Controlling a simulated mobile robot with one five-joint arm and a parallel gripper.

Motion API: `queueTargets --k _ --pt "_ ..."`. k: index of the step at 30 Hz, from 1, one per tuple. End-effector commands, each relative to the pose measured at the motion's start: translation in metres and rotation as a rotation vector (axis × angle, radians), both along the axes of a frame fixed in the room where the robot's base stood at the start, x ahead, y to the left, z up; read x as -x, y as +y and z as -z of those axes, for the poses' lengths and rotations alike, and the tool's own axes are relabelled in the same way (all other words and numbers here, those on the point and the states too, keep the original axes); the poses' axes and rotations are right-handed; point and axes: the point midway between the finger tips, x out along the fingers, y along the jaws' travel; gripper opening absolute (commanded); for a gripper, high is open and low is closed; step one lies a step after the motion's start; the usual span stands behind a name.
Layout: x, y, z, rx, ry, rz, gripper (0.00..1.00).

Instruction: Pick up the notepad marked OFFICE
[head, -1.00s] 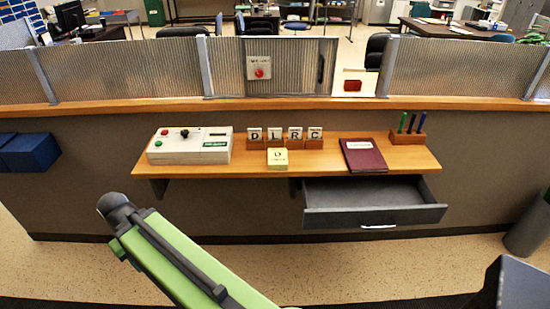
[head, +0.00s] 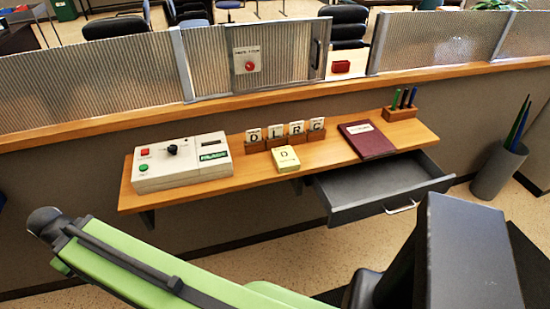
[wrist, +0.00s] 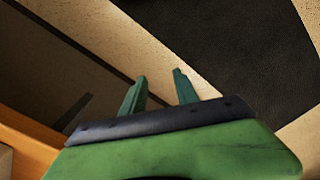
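No notepad with readable OFFICE lettering shows. A dark red pad or book (head: 367,139) lies flat at the right part of the wooden shelf (head: 240,173); the writing on its pale label is too small to read.
A control box (head: 181,162) stands on the shelf's left. Letter cards D, I, R, C in wooden holders (head: 286,137) stand mid-shelf. A pen block (head: 399,113) is at back right. An open drawer (head: 385,185) juts out below. A bin (head: 498,170) stands right. A ribbed screen runs behind.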

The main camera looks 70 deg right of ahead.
Motion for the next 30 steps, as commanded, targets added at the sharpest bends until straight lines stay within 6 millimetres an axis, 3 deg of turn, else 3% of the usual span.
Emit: queueTargets --k 2,5,8,12,16,17,20,23,26,30 --pt "0.0 0.0 0.0 0.0 0.0 0.0 0.39" --pt "-0.001 0.0 -0.011 0.0 -0.002 0.001 0.52" --pt "-0.004 -0.001 -0.047 0.001 -0.01 0.004 0.65" --pt "-0.01 -0.006 -0.112 0.003 -0.026 0.023 0.83" --pt "-0.016 -0.019 -0.156 0.01 -0.042 0.069 1.0" --pt "-0.017 -0.023 -0.165 0.012 -0.045 0.086 1.0" --pt "-0.019 -0.053 -0.194 0.025 -0.054 0.171 1.0" --pt "-0.018 -0.097 -0.222 0.05 -0.063 0.333 1.0" --pt "-0.007 -0.162 -0.228 0.087 -0.069 0.577 1.0" --pt "0.024 -0.252 -0.228 0.145 -0.077 0.931 1.0"
